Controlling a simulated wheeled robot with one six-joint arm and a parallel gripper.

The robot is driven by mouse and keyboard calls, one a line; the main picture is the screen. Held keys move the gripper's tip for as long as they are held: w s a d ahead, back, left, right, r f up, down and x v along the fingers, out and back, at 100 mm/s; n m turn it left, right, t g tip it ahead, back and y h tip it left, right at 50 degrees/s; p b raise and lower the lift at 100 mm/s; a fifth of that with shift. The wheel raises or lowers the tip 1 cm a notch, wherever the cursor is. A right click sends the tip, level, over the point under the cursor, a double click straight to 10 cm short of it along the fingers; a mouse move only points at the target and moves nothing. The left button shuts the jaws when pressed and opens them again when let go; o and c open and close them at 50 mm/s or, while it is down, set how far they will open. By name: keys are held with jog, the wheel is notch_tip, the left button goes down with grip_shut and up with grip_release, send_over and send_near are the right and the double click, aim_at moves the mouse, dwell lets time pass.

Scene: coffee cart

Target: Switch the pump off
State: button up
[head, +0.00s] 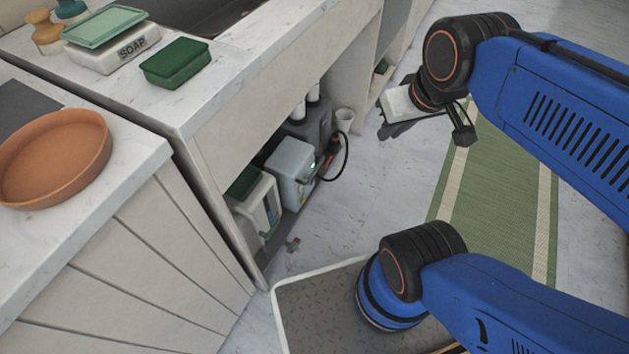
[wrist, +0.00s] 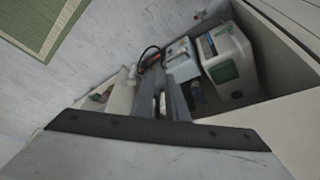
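A pale grey box (head: 290,168), which looks like the pump, sits in the open space under the counter. A small green light (head: 312,164) shows on its right side, next to a dark part I cannot make out as a switch. The box also shows in the wrist view (wrist: 181,50), small and partly covered by neighbouring things. My gripper (head: 392,128) is above the floor, right of the opening and apart from the box. In the wrist view its pale body and dark bar (wrist: 160,130) fill the lower part. I cannot make out a gap between the fingers.
A white container (head: 252,208) with a green lid stands left of the box. A dark grey unit (head: 310,127) stands beyond it, near a black cable (head: 346,160).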

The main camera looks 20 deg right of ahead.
jog(key=shift+w+f, duration=0.1)
jog(key=shift+w, duration=0.05)
grip_shut()
jog(key=w+a+f+m+g+y, duration=0.1)
jog(key=w+f+m+g+y, duration=0.35)
jog(key=w+f+m, duration=1.6)
jog(key=w+d+f+m+y, duration=0.1)
jog(key=w+d+f+m, duration=0.1)
jog(key=f+m, duration=0.6)
jog(key=w+d+f+m+y, duration=0.1)
jog(key=w+d+f+m, duration=0.1)
jog(key=f+m, duration=0.7)
jog(key=w+d+f+m+y, duration=0.1)
jog(key=w+d+f+m, duration=0.1)
jog(key=f+m, duration=0.7)
jog(key=shift+d+f, duration=0.15)
jog(key=shift+f, duration=0.25)
jog(key=shift+t, duration=0.25)
